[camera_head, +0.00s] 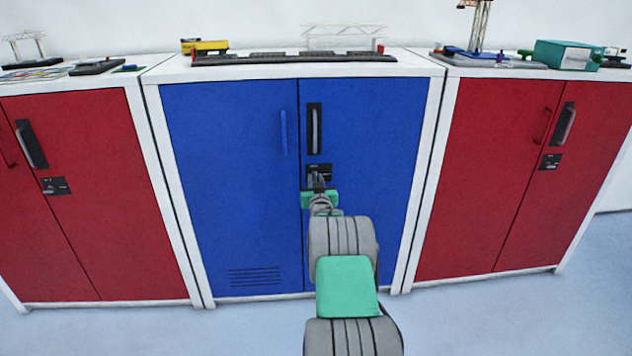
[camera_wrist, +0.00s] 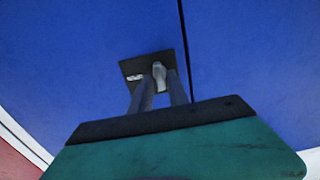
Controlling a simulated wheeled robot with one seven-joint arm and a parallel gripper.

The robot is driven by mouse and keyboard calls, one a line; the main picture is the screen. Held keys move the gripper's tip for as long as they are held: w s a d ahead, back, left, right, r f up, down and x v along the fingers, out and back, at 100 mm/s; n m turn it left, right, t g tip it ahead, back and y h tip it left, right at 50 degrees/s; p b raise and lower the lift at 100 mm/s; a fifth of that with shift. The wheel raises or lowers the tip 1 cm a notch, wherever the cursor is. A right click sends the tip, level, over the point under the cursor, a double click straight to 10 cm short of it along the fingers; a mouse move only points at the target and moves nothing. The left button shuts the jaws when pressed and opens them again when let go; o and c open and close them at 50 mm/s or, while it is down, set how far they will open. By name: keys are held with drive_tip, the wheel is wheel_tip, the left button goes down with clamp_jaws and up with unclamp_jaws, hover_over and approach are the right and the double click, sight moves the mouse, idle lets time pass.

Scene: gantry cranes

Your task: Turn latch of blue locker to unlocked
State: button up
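The blue locker (camera_head: 235,185) stands in the middle of the head view, both doors closed. Its latch is a small black plate (camera_head: 326,171) on the right door, below the door handle (camera_head: 314,130). In the wrist view the plate (camera_wrist: 133,66) carries a grey latch knob (camera_wrist: 160,76) and a small pale mark beside it. My gripper (camera_wrist: 161,84) is at the plate, its two fingers close together on either side of the knob, seemingly touching it. In the head view my gripper (camera_head: 317,180) partly covers the plate, so the latch's setting is not readable there.
Red lockers stand on the left (camera_head: 75,190) and right (camera_head: 490,170), each with its own handle and latch plate. Model crane parts and a black track (camera_head: 290,59) lie on the locker tops. The floor (camera_head: 480,315) in front is clear.

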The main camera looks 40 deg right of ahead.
clamp_jaws()
drive_tip(key=shift+m, duration=0.3)
drive_tip(key=shift+s+d+f+m+b, duration=0.15)
drive_tip(key=shift+m+b, duration=1.95)
drive_tip(key=shift+m, duration=2.25)
drive_tip(key=shift+d+f+m+b, duration=0.1)
drive_tip(key=shift+m+b, duration=2)
drive_tip(key=shift+m, duration=2.25)
drive_tip(key=shift+o, duration=1.6)
unclamp_jaws()
